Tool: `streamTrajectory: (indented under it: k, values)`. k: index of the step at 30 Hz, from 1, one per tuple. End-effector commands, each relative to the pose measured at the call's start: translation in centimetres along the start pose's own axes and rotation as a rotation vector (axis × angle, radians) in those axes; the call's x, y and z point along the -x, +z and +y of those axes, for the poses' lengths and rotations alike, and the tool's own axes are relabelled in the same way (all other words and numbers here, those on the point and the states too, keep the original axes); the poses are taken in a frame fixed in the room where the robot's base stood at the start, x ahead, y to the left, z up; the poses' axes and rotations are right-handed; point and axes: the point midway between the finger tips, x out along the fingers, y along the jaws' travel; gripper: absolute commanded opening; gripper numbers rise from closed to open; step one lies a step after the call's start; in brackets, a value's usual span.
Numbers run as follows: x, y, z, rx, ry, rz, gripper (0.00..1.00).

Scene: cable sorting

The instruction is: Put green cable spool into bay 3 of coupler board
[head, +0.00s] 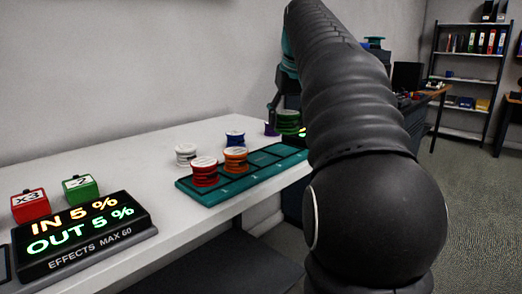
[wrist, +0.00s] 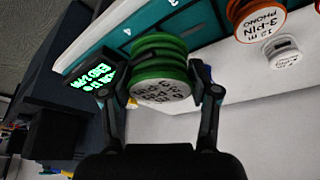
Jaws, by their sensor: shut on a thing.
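The green cable spool (wrist: 160,62) is between the two fingers of my gripper (wrist: 160,90) in the wrist view, its white-labelled face toward the camera. In the head view the green spool (head: 289,121) shows beside my arm, near the far end of the teal coupler board (head: 213,196). My gripper (head: 281,114) is partly hidden there by my arm. In the wrist view the board (wrist: 92,58) lies behind the spool, with a "4" mark beside it. Whether the spool touches the board is unclear. Bay 3 is partly hidden in the head view.
A red spool (head: 205,173) stands on the board's near end. An orange spool (head: 235,160) stands at the board, with blue (head: 235,138) and white (head: 186,154) spools behind. A purple spool (head: 270,129) is partly hidden. A lit display (head: 85,236) and two small boxes stand nearer.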

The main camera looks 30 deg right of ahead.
Motion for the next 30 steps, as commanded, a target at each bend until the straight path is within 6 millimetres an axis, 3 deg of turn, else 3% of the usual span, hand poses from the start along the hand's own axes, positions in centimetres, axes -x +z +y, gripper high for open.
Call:
streamTrajectory:
  k: [6, 12, 17, 24, 30]
  values:
    - [-3.6, -1.6, -3.3, 0.003, -0.001, -0.001, 0.21]
    - [-5.4, -2.5, -5.1, 0.0, 0.001, 0.001, 0.21]
    - [-6.3, -2.4, -5.3, -0.002, 0.002, 0.001, 0.21]
    - [-9.1, -1.2, -5.3, -0.002, 0.001, 0.001, 0.21]
    - [-9.3, -1.1, -5.3, -0.002, 0.001, 0.002, 0.21]
